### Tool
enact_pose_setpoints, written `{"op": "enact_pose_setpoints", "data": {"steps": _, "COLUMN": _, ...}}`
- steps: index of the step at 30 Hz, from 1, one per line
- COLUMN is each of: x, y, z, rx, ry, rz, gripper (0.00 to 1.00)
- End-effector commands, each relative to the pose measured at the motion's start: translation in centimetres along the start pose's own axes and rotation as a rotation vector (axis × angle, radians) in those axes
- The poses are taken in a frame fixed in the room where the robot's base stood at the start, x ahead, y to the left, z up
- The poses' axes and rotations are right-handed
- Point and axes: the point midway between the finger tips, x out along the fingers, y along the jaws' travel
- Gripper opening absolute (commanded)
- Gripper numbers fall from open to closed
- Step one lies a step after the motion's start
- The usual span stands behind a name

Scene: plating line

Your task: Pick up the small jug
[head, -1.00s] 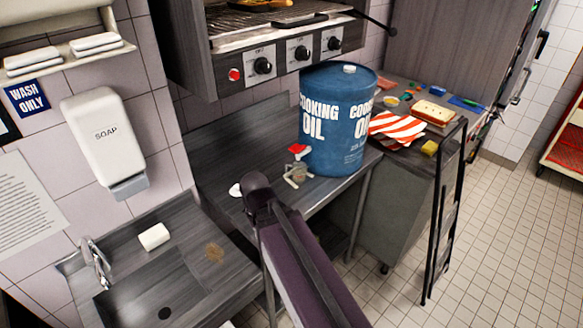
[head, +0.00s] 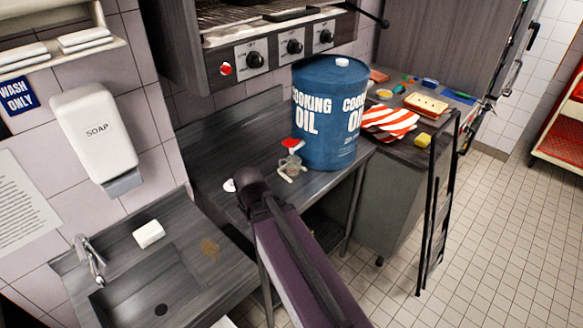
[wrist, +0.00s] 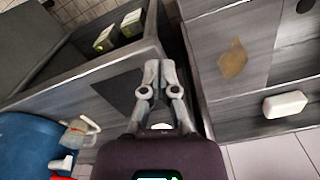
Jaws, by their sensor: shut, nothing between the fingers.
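A small jug (head: 290,163), pale and see-through with a handle, stands on the grey steel counter beside the blue oil drum, close to a red-topped tap. In the wrist view the small jug (wrist: 75,135) is at the lower left, its light handle towards my gripper. My gripper (wrist: 158,70) is shut and empty, over the counter to the right of the jug in that view and apart from it. In the head view my arm's end covers the fingers.
The blue cooking oil drum (head: 327,112) stands just behind the jug. A sink (head: 160,290) with a white soap bar (head: 149,234) is at the left. A small white item (head: 229,185) lies by my wrist. A cart with a striped cloth (head: 388,120) is at the right.

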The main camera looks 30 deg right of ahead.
Motion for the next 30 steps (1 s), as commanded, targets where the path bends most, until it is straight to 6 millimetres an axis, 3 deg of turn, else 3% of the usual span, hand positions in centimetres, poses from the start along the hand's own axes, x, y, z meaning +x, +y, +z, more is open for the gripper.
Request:
{"op": "enact_pose_setpoints", "data": {"steps": 8, "x": 0.0, "y": 0.0, "z": 0.0, "rx": 0.0, "ry": 0.0, "rz": 0.0, "gripper": 0.0}}
{"op": "enact_pose_setpoints", "data": {"steps": 18, "x": 0.0, "y": 0.8, "z": -1.4, "rx": -0.086, "ry": 0.016, "rz": 0.035, "gripper": 0.98}}
{"op": "enact_pose_setpoints", "data": {"steps": 30, "x": -0.4, "y": 5.3, "z": -7.9, "rx": -0.562, "ry": 0.042, "rz": 0.24, "gripper": 1.0}}
